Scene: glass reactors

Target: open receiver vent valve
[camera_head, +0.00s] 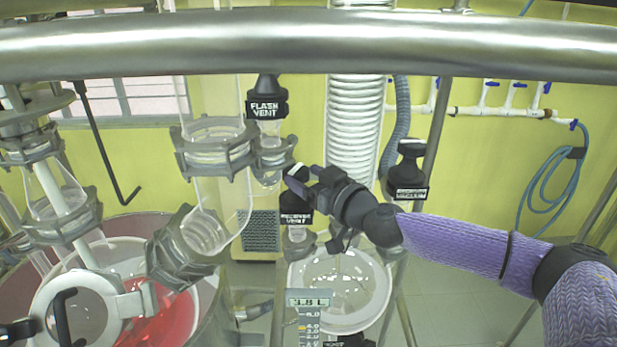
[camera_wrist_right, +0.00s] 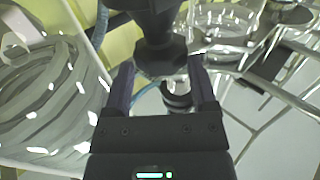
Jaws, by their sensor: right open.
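The receiver vent valve (camera_head: 296,205) is a dark knob with a black label reading "RECEIVER VENT", on a glass neck above the round receiver flask (camera_head: 340,290). My right gripper (camera_head: 303,178) is at the knob's top and partly covers it in the head view. In the right wrist view, my right gripper (camera_wrist_right: 161,78) is open. Its two dark fingers stand on either side of a dark knob (camera_wrist_right: 160,52), which looks like the vent valve. I cannot tell whether the fingers touch it. My left gripper is not clearly in view.
The flash vent valve (camera_head: 267,100) hangs just above and left. A receiver vacuum valve (camera_head: 408,175) stands to the right, behind my arm. A white coil condenser (camera_head: 354,130) rises behind. A metal rail (camera_head: 310,42) crosses the top. Glass joints with clamps (camera_head: 213,148) crowd the left.

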